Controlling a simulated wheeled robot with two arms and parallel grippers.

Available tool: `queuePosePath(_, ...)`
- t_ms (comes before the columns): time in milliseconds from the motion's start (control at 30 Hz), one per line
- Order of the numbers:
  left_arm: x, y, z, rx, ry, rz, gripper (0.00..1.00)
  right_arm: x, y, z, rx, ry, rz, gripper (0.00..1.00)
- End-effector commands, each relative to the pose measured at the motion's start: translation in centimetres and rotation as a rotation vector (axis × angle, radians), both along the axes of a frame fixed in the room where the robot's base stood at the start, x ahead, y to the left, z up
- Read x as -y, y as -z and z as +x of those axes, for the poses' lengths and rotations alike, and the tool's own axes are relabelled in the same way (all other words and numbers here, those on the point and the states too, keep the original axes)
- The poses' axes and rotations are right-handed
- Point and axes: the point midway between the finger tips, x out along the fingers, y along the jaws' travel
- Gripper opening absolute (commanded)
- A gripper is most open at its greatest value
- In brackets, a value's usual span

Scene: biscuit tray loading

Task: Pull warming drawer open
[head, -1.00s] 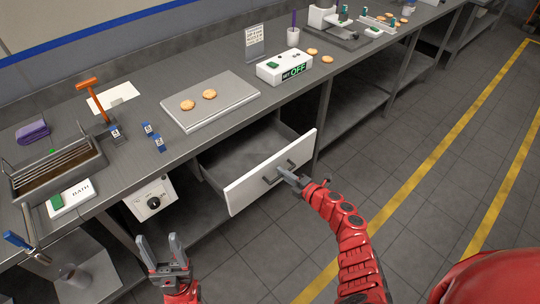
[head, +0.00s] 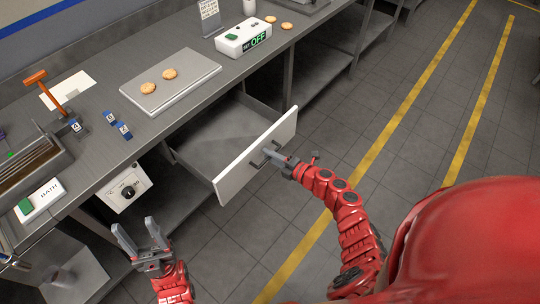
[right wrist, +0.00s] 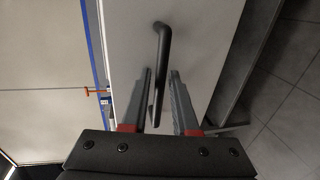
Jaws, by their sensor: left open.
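The warming drawer (head: 226,179) is pulled out from under the counter. Its white front faces the aisle, and its grey inside (head: 215,137) looks empty. My right gripper (head: 273,158) is at the dark bar handle (head: 258,163) on the drawer front. My left gripper (head: 138,237) is open and empty, low in front of the counter and left of the drawer.
A tray (head: 190,87) with two biscuits sits on the counter above the drawer. A white dial box (head: 125,188) is under the counter left of the drawer. The aisle floor (head: 400,125) is clear.

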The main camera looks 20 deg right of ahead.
Motion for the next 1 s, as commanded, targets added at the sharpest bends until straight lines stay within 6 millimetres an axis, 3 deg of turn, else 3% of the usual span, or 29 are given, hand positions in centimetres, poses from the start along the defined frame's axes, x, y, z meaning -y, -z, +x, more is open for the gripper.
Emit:
queuePosePath(267, 0.0, 0.0, 0.0, 0.0, 0.0, 0.0, 0.57, 0.1, 0.0, -0.1, 0.0, 0.001, 0.0, 0.27)
queuePosePath(467, 0.0, 0.5, 0.0, 0.0, 0.0, 0.0, 0.57, 1.2, -0.1, -1.8, -0.001, 0.001, -0.003, 0.27)
queuePosePath(1000, 0.0, 3.1, 0.0, 0.0, 0.0, 0.0, 0.57, 7.9, -2.7, -12.3, -0.003, 0.004, -0.001, 0.27)
